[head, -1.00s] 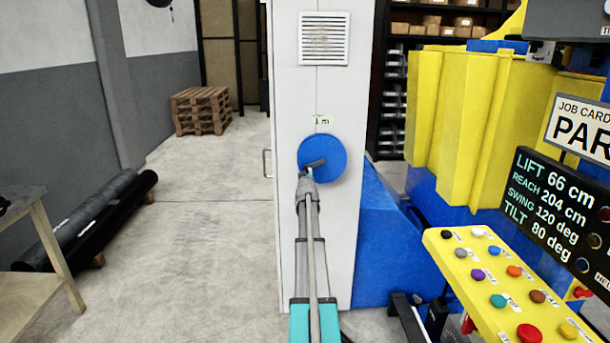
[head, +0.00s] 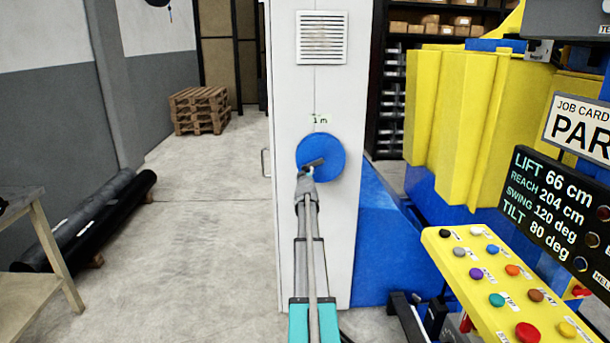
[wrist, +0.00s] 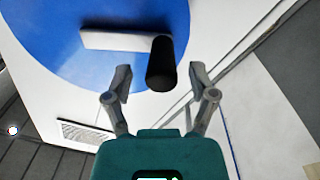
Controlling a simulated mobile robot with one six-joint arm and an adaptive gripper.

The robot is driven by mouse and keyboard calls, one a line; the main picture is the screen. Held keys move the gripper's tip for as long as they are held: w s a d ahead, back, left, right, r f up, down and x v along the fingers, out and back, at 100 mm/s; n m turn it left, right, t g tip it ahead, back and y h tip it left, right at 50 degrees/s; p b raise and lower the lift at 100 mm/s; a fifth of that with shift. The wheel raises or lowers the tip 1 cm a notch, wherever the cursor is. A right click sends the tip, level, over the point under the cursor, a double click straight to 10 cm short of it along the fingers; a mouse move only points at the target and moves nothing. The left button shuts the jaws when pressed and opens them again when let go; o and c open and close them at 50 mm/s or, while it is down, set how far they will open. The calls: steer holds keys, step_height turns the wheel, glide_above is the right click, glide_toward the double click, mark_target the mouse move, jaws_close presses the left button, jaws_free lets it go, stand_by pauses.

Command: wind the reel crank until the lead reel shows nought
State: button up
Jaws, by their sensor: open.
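The lead reel (head: 326,146) is a round blue disc on the front of a white cabinet. A small label above it reads "1 m" (head: 320,119). In the wrist view, the reel crank shows as a pale bar (wrist: 108,39) across the blue disc with a black knob (wrist: 160,65) at its end. My gripper (wrist: 160,84) is open, with the knob between and a little beyond its two fingertips, touching neither as far as I can see. In the head view my gripper (head: 307,174) is at the lower left of the disc and hides part of the crank.
A vent grille (head: 321,38) is above the reel. To the right are a yellow button panel (head: 450,262), a dark readout (head: 553,215) and a blue and yellow machine (head: 460,110). A table (head: 35,230) and black rolls (head: 85,225) are at left. The floor between is clear.

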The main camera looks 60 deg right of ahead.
steer(key=v, duration=0.7)
steer(key=shift+s+a, duration=0.1)
